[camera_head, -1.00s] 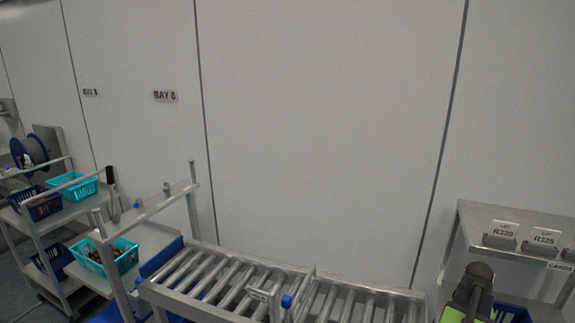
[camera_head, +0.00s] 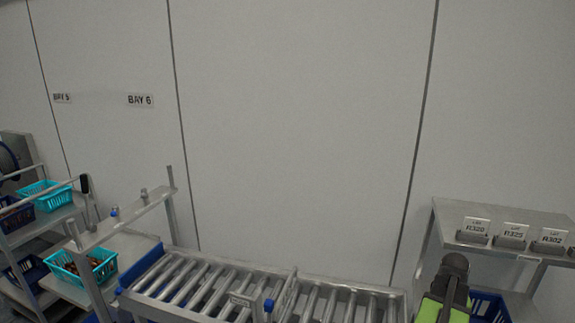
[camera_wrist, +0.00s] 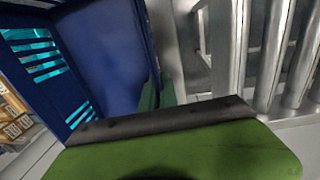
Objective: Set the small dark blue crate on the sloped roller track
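The small dark blue crate (camera_head: 490,306) shows at the bottom right of the head view, beside my gripper (camera_head: 444,305), partly cut off by the frame. In the wrist view the crate (camera_wrist: 105,55) fills the upper left, with its slotted wall on the left. My gripper (camera_wrist: 150,112) appears shut on the crate's near wall; a bit of green shows beyond it. The sloped roller track (camera_head: 238,299) runs along the bottom of the head view, left of my gripper. Its rollers (camera_wrist: 270,50) show at the right of the wrist view, beside the crate and apart from it.
A metal shelf (camera_head: 500,200) with lot cards stands at the right, close behind the crate. A metal frame (camera_head: 130,220) stands by the track's left end. A teal basket (camera_head: 65,268) and other baskets sit on carts at the left. The visible rollers are clear.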

